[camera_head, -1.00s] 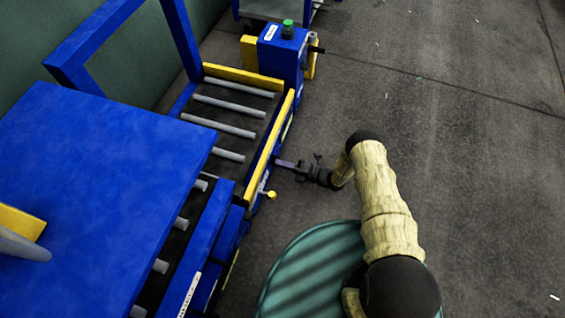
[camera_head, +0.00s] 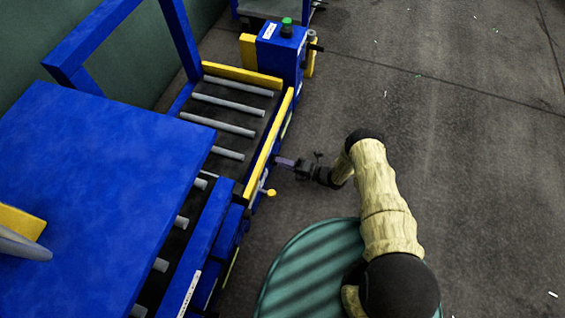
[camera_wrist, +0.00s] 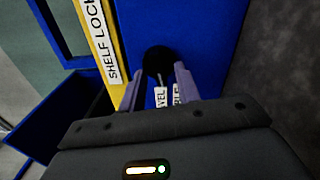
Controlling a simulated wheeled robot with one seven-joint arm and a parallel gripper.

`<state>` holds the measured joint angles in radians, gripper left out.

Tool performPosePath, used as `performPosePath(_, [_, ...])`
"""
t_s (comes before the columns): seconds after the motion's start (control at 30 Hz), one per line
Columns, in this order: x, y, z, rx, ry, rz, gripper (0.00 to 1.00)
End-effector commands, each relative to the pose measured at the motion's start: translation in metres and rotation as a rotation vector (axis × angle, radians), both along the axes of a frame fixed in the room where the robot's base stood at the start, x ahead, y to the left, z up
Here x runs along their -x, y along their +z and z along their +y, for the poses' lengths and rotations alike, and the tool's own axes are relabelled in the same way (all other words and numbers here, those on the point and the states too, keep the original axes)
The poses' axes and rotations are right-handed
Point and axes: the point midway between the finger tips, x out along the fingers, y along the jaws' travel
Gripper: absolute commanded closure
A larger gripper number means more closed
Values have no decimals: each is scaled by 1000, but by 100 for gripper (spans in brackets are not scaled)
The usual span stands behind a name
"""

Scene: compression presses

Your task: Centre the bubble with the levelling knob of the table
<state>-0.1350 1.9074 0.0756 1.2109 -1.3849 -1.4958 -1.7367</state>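The table's levelling knob is a round black knob (camera_wrist: 158,60) on the blue front face of the press frame, in the wrist view. My gripper (camera_wrist: 161,72) has one fingertip on each side of it. No gap shows between the fingertips and the knob, so it looks shut on it. White labels (camera_wrist: 161,97) show between the fingers; one seems to end in "VEL", the other is partly covered. In the head view my gripper (camera_head: 284,162) reaches the side of the roller table (camera_head: 262,150), and the knob is hidden there. No bubble is visible in either view.
A yellow strip labelled "SHELF LOCK" (camera_wrist: 103,40) runs left of the knob. A yellow ball-ended lever (camera_head: 270,192) sticks out below my gripper in the head view. A blue post with a green button (camera_head: 287,27) stands beyond.

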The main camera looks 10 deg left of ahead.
Motion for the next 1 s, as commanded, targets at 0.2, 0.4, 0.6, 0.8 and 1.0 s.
performPosePath(0.2, [2, 1, -26, 2, -2, 1, 67])
performPosePath(0.4, [4, 1, -65, 1, -4, 1, 67])
performPosePath(0.6, [8, 0, -105, 1, -3, 0, 67])
performPosePath(0.8, [11, -1, -144, 3, -2, 1, 67])
performPosePath(1.0, [13, -1, -169, 2, -1, 0, 67])
